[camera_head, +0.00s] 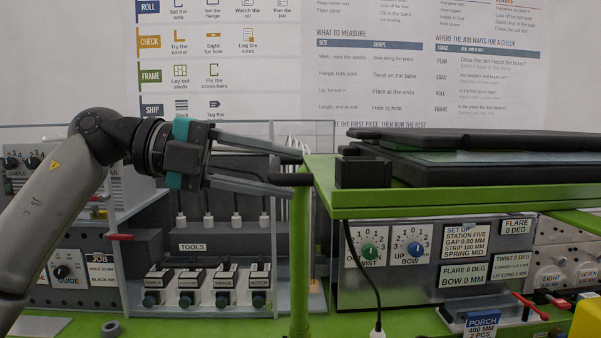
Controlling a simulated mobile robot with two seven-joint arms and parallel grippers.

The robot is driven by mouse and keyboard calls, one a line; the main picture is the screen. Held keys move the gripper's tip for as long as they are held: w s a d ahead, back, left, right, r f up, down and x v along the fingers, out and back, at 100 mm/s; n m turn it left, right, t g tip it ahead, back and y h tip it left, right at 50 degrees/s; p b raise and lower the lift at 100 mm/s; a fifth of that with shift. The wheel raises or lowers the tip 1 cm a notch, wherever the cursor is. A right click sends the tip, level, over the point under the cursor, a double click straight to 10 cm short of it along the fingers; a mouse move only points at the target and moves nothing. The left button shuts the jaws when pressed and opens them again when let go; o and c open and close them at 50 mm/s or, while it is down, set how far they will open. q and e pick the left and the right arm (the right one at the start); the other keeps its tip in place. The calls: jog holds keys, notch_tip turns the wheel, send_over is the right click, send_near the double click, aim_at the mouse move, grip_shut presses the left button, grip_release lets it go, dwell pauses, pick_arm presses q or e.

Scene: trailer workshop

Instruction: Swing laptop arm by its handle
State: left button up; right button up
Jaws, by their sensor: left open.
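The laptop arm is a bright green tray (330,200) on a green post (299,260), and a black laptop (480,172) lies on it. A short black handle (291,180) sticks out to the left from the tray's left end. My left gripper (296,174) comes in from the left with its two grey fingers spread apart. The handle shows between the fingertips, close to the lower one. I cannot tell whether a finger touches it. My right gripper is not in view.
Under the tray is a control box with a green knob (368,250) and a blue knob (415,249). A black cable (362,270) hangs there. A poster (420,60) covers the back wall.

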aim_at(301, 175)
pick_arm(q)
jog(key=shift+x, duration=1.65)
